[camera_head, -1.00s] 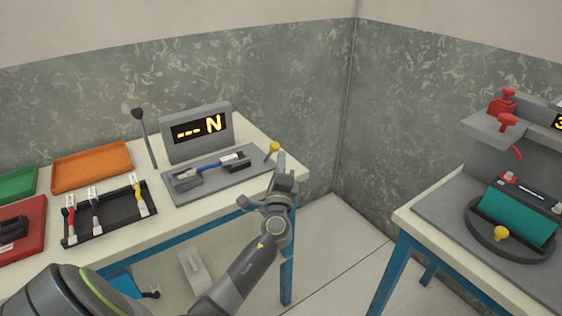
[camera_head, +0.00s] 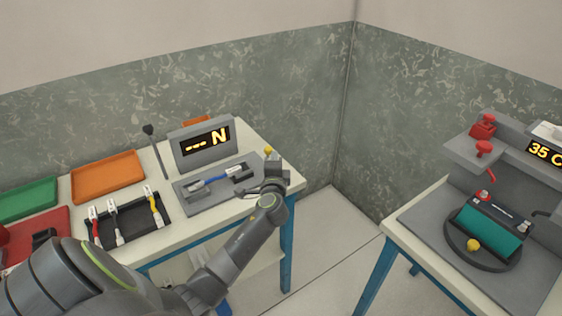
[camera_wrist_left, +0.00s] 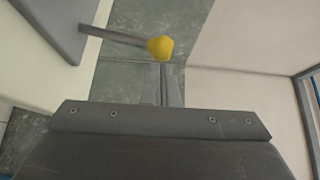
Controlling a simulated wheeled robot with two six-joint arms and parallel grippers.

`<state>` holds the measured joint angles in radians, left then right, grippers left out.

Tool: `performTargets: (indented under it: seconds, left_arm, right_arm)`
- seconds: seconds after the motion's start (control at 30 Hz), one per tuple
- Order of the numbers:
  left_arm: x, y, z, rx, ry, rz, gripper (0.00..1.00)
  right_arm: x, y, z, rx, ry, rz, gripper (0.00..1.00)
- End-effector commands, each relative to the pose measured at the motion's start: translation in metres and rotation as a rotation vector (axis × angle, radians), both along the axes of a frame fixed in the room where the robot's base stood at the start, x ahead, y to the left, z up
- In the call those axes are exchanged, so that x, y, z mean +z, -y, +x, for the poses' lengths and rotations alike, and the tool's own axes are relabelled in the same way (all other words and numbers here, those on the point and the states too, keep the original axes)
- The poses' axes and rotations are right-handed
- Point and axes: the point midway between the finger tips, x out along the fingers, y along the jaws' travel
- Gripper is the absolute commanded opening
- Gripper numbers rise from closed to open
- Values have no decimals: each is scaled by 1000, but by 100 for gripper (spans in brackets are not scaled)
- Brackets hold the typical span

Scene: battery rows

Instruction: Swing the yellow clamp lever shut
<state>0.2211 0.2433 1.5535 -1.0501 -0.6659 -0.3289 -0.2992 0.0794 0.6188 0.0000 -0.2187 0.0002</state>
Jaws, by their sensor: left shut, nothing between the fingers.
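The yellow knob of the clamp lever (camera_head: 268,151) stands at the right end of the grey test fixture (camera_head: 190,201) on the left table. In the left wrist view the yellow knob (camera_wrist_left: 160,48) sits on a thin grey rod reaching from the upper left. My left gripper (camera_head: 273,163) is just in front of the knob, its fingers partly hidden in the head view. In the left wrist view my left gripper (camera_wrist_left: 163,72) is shut and empty, tips just below the knob; I cannot tell whether they touch. A blue cable (camera_head: 213,180) lies on the fixture. My right gripper is not in view.
A display (camera_head: 203,145) stands behind the fixture. A black rack (camera_head: 126,222) of cables and orange (camera_head: 107,178), green (camera_head: 27,199) and red trays lie left. A gap separates the right table, which bears a turntable with a teal battery (camera_head: 489,233) and another yellow knob.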

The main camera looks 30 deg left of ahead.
Motion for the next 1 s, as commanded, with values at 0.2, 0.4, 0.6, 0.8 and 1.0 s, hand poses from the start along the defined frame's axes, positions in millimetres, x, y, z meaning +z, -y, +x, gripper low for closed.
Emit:
performTargets:
  seconds: [0.2,0.4,0.6,0.8,1.0]
  left_arm:
    - [19,-14,6,1,-55,-127,0]
    - [24,-28,11,2,-105,-250,0]
    - [26,-44,18,2,-159,-379,0]
    - [22,-60,24,2,-182,-431,0]
    - [19,-75,31,1,-178,-430,0]
  right_arm:
    - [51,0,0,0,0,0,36]
    - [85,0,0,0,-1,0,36]
    - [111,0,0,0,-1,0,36]
    - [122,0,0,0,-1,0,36]
    - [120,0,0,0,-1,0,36]
